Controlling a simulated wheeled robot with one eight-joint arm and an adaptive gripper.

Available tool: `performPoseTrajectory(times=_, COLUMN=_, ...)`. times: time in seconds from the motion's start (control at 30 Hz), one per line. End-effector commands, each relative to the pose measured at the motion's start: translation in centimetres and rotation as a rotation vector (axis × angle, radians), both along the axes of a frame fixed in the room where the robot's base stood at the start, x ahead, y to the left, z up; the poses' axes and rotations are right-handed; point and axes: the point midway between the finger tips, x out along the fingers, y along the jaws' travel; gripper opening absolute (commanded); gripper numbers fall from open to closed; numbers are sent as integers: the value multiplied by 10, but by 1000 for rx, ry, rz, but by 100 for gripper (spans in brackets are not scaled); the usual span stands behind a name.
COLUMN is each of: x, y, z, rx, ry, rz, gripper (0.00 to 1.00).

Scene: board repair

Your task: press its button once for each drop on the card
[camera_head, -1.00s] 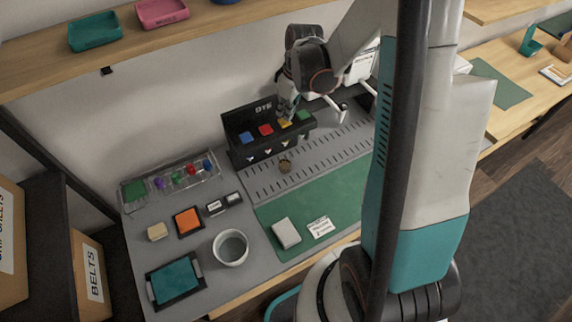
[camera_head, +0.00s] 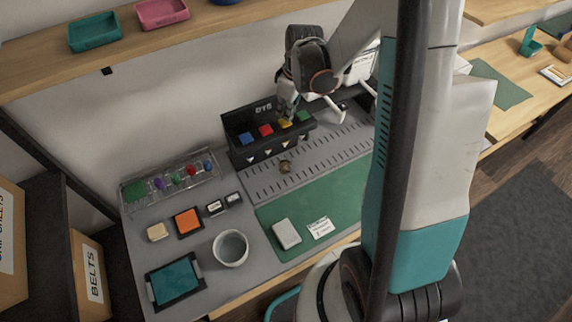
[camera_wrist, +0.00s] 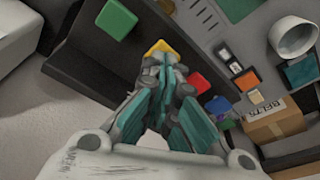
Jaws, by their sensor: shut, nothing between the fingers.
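A black box labelled with white letters (camera_head: 237,121) stands at the back of the bench. Its top bears a blue button (camera_head: 246,138), a red button (camera_head: 266,130), a yellow button (camera_head: 285,124) and a green button (camera_head: 303,116). My gripper (camera_wrist: 160,66) is shut and empty, with its tips at the yellow button (camera_wrist: 158,46) in the wrist view. I cannot tell whether they touch it. The green button (camera_wrist: 116,19) and the red button (camera_wrist: 199,82) lie on either side. A white card (camera_head: 320,228) lies on the green mat; its marks are too small to read.
A grey-white block (camera_head: 286,233) lies beside the card. A white cup (camera_head: 230,248), an orange pad (camera_head: 188,222), a teal tray (camera_head: 174,282) and a clear rack (camera_head: 208,185) stand to the left. A small brown object (camera_head: 285,166) sits before the box. A shelf (camera_head: 200,35) runs above.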

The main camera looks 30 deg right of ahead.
Motion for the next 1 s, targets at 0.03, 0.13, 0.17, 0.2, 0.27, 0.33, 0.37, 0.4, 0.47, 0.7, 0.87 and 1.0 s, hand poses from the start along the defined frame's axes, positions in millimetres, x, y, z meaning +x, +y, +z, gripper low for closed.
performPoseTrajectory(times=0.03, x=0, y=0, z=0, rx=0, ry=0, rz=0, gripper=0)
performPoseTrajectory(times=0.13, x=0, y=0, z=-2, rx=0, ry=0, rz=0, gripper=0)
performPoseTrajectory(times=0.17, x=0, y=0, z=-3, rx=0, ry=0, rz=0, gripper=0)
performPoseTrajectory(times=0.2, x=0, y=0, z=-4, rx=0, ry=0, rz=0, gripper=0)
performPoseTrajectory(times=0.27, x=0, y=0, z=-6, rx=0, ry=0, rz=0, gripper=0)
performPoseTrajectory(times=0.33, x=0, y=0, z=-9, rx=0, ry=0, rz=0, gripper=0)
performPoseTrajectory(times=0.37, x=0, y=0, z=-10, rx=0, ry=0, rz=0, gripper=0)
performPoseTrajectory(times=0.4, x=0, y=0, z=-11, rx=0, ry=0, rz=0, gripper=0)
performPoseTrajectory(times=0.47, x=0, y=0, z=-13, rx=0, ry=0, rz=0, gripper=0)
performPoseTrajectory(times=0.7, x=0, y=0, z=-20, rx=0, ry=0, rz=0, gripper=0)
performPoseTrajectory(times=0.87, x=0, y=0, z=-25, rx=0, ry=0, rz=0, gripper=0)
performPoseTrajectory(times=1.0, x=0, y=0, z=-28, rx=0, ry=0, rz=0, gripper=0)
